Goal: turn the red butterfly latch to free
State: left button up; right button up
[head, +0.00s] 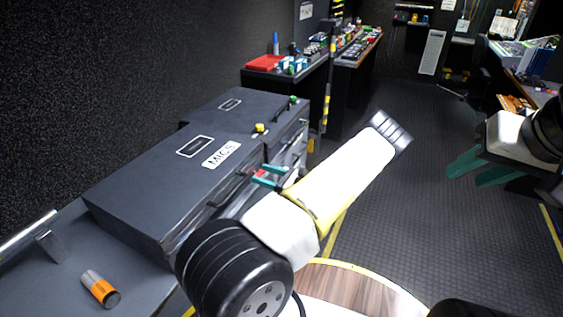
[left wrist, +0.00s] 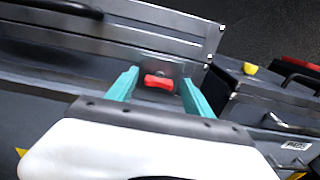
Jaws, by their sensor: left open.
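The red butterfly latch (left wrist: 158,82) sits on a small grey plate on the front of the dark case. In the left wrist view it lies almost level, between my left gripper's two teal fingers. My left gripper (left wrist: 160,92) is open and the fingers stand on either side of the latch, not visibly touching it. In the head view the latch (head: 260,173) shows as a small red patch by the left gripper (head: 268,177) at the case front. The case (head: 170,185) is closed and labelled MICS. My right gripper (head: 483,170) is at the right edge, its teal fingers apart, away from the case.
A second dark case (head: 232,106) with a yellow knob (head: 260,128) stands behind. An orange and black cylinder (head: 100,289) lies on the grey bench at the front left. A console with a red item (head: 264,62) is further back. The floor (head: 400,200) on the right is clear.

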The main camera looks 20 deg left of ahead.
pick_arm(q)
jog(key=shift+a, duration=0.1)
jog(key=shift+c, duration=0.2)
grip_shut()
